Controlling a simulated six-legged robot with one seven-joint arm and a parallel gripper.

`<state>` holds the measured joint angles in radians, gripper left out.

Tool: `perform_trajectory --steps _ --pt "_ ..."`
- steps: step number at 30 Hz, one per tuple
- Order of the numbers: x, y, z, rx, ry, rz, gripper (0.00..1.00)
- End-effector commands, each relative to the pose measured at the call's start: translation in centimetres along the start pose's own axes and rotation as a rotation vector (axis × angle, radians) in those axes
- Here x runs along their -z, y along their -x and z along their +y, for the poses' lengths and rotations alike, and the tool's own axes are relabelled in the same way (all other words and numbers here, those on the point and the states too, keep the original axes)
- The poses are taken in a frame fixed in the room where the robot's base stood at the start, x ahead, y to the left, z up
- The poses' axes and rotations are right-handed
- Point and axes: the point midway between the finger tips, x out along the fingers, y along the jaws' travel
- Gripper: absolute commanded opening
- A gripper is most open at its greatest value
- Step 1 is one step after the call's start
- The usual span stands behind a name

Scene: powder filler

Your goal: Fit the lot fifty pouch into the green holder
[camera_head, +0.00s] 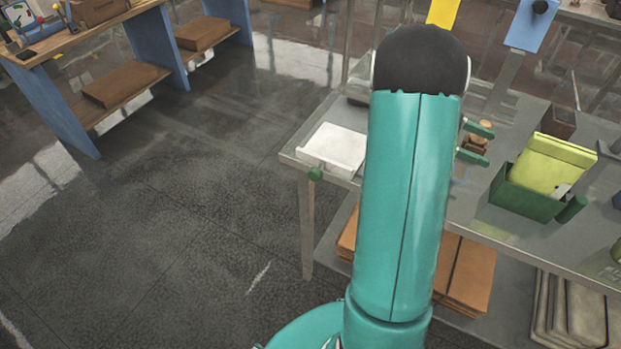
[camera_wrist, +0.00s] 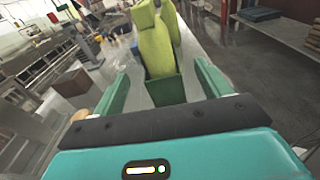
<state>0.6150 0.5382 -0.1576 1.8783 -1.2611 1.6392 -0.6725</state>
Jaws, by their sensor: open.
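A yellow-green pouch (camera_head: 556,160) stands in a dark green holder (camera_head: 520,198) on the grey table at the right, its upper part above the rim. No lot number is readable on it. In the wrist view the pouch (camera_wrist: 155,48) and holder (camera_wrist: 166,91) lie ahead between the finger lines. A second yellow-green part (camera_wrist: 172,22) shows behind; I cannot tell whether it is separate. My gripper (camera_head: 489,148) is open and empty, left of the holder and apart from it in the head view. Both fingers also show in the wrist view (camera_wrist: 162,72). My arm hides part of the table.
A white box (camera_head: 335,148) sits at the table's left corner. A small dark box (camera_head: 560,123) stands behind the pouch. Blue (camera_head: 532,26) and yellow (camera_head: 443,12) panels rise at the back. Brown boxes (camera_head: 466,275) lie on the lower shelf. The floor at left is clear.

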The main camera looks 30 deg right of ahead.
Motion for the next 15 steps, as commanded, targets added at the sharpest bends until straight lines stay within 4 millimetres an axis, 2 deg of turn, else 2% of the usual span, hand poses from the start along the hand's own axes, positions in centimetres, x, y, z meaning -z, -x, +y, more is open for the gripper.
perform_trajectory --steps 3,8,15 --pt "-1.2 3.1 -2.2 -0.023 -0.095 0.158 0.76" --pt "-2.0 8.2 -6.6 -0.041 -0.237 0.438 0.76" --pt "-2.7 15.8 -14.1 -0.029 -0.410 0.871 0.76"
